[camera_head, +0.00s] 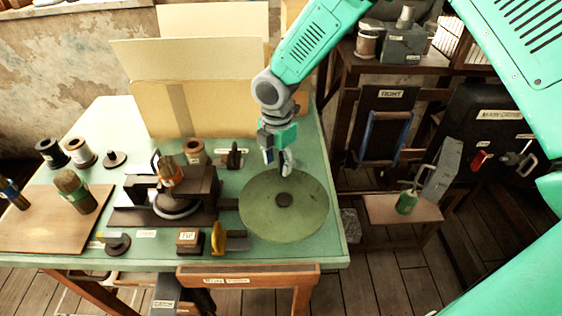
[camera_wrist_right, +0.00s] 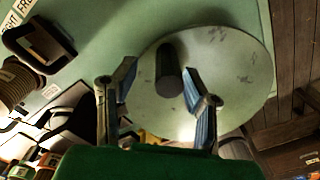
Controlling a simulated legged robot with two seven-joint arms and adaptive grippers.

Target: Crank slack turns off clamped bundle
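My right gripper (camera_head: 277,163) points down over the disc's far edge. In the right wrist view, the disc (camera_wrist_right: 240,75) fills the middle, and a dark upright knob (camera_wrist_right: 168,72) stands on it. The fingers (camera_wrist_right: 160,85) are spread on either side of the knob, with gaps visible. A dark press-like block (camera_head: 203,187) with an orange-brown, labelled upright piece (camera_head: 169,172) stands left of the disc. I cannot tell a clamped bundle clearly. My left gripper is out of view.
A wooden board (camera_head: 40,232) with brushes lies at the left. Spools (camera_head: 79,152) and small labelled tools surround the block. Tall cream boards (camera_head: 205,105) stand at the back. A small box (camera_head: 188,241) and yellow piece (camera_head: 218,238) sit near the front edge.

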